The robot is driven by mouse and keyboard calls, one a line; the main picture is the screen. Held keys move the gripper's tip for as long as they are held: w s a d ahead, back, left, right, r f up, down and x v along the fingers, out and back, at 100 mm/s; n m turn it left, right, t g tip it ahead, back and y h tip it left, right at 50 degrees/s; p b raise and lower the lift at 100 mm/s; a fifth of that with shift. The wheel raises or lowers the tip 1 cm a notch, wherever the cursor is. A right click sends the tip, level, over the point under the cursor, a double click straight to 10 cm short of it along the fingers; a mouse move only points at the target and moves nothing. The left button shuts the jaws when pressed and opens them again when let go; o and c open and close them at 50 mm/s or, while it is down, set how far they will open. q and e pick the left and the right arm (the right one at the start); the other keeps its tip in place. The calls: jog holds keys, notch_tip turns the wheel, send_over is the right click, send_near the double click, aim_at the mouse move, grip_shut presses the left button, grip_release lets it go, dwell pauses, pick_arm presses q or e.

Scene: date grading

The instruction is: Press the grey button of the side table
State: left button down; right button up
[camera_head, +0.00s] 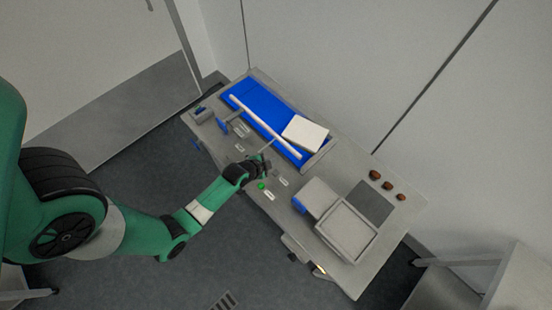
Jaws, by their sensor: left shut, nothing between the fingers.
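The side table (330,262) is a grey-topped bench standing at an angle against the wall. My left gripper (264,167) is shut and empty, low over the front part of its top. A round green button (261,186) shows just in front of the gripper, with small pale labels near it. I cannot make out a grey button; it may be hidden by the gripper or too small to tell. I cannot tell whether the fingertips touch the table top. My right gripper is not in view.
A blue belt (239,93) with a pale bar (262,122) across it and a white box (305,132) lie behind the gripper. A grey tray (347,231) and several brown dates (375,175) are at the right.

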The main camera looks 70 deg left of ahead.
pick_arm(q)
jog(key=b, duration=0.8)
send_over(273, 174)
notch_tip(273, 174, down, 8)
jog(key=shift+r, duration=0.15)
jog(key=shift+f, duration=0.55)
dwell(1.1)
jog(key=shift+f+b, duration=0.4)
jog(key=shift+b, duration=0.1)
jog(key=shift+f+b, duration=0.35)
jog(key=shift+f, duration=0.1)
dwell(0.4)
jog(key=shift+r+p, duration=0.85)
